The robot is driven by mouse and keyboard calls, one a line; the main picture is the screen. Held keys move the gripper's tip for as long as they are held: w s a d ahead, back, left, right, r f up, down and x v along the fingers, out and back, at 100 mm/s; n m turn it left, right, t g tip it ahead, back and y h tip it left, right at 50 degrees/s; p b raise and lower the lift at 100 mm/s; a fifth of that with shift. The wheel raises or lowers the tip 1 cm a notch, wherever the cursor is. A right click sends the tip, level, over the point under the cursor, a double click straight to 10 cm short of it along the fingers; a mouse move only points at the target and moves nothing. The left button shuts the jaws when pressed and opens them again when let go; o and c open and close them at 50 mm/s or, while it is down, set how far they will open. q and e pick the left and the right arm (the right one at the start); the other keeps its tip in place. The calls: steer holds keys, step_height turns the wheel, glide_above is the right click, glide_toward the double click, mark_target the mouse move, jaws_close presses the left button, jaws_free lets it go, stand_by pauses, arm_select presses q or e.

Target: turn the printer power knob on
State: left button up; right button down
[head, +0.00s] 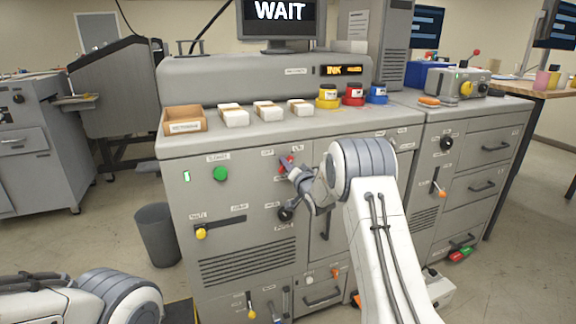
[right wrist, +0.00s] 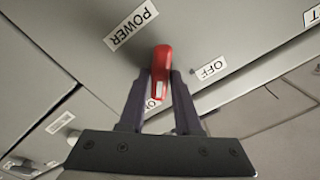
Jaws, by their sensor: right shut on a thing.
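The red power knob (head: 288,163) is on the upper front panel of the grey printer cabinet. My right gripper (head: 286,172) reaches it from the right in the head view. In the right wrist view the red knob (right wrist: 161,62) stands between the two dark fingers, which are shut on it. A POWER label (right wrist: 131,25) is above it and an OFF label (right wrist: 211,69) is to its right. The knob's white mark points down, towards a label (right wrist: 151,103) partly hidden by the fingers. My left gripper is out of view; only part of that arm shows.
A green button (head: 220,174) is left of the knob and a black knob (head: 285,214) is below it, close to my right wrist. Ink jars (head: 353,95) and white boxes (head: 233,115) stand on top. The monitor (head: 281,20) reads WAIT.

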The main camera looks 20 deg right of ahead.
steer(key=shift+d+m, duration=0.1)
steer(key=shift+m, duration=0.4)
steer(key=c, duration=0.6)
jaws_free()
steer(key=shift+s, duration=0.1)
steer(key=s+b, duration=0.1)
steer(key=s, duration=0.9)
steer(key=shift+s+d, duration=0.2)
